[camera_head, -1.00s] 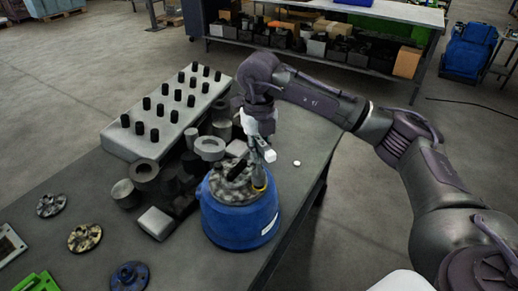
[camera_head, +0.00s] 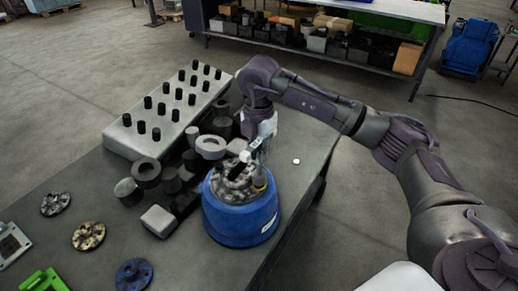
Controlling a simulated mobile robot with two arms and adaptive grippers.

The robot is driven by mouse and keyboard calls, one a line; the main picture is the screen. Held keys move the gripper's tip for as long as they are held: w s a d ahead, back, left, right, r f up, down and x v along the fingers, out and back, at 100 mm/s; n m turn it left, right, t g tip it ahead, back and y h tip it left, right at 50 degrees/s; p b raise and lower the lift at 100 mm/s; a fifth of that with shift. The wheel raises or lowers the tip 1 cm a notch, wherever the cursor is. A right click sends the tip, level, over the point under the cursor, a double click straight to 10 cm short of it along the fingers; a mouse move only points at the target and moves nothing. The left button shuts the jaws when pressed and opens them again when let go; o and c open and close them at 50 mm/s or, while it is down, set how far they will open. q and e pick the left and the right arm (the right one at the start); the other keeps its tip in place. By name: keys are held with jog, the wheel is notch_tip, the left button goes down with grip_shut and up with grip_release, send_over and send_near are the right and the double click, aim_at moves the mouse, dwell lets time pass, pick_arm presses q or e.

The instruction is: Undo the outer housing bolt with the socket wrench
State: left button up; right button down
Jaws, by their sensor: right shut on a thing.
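The housing (camera_head: 240,218) is a blue round body with a grey metal top, standing on the dark table near its right edge. My right gripper (camera_head: 252,152) comes down from above at the housing's top right. It is shut on a small tool, which I take to be the socket wrench (camera_head: 245,157); its lower end is close over the grey top. I cannot tell whether it touches a bolt. The outer bolt is too small or hidden to make out. My left gripper is not in view.
A grey block with several black pegs (camera_head: 170,112) lies behind left. Dark and grey cylinders (camera_head: 146,172) crowd the housing's left side. Several flanges (camera_head: 88,236) lie at the front left. A small white piece (camera_head: 296,161) lies on clear table to the right.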

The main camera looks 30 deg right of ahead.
jog(key=m+p, duration=0.1)
jog(key=m, duration=0.4)
jog(key=shift+r, duration=0.15)
jog(key=m+p, duration=0.2)
jog(key=m, duration=0.2)
jog(key=shift+m, duration=1.2)
jog(key=shift+f, duration=0.2)
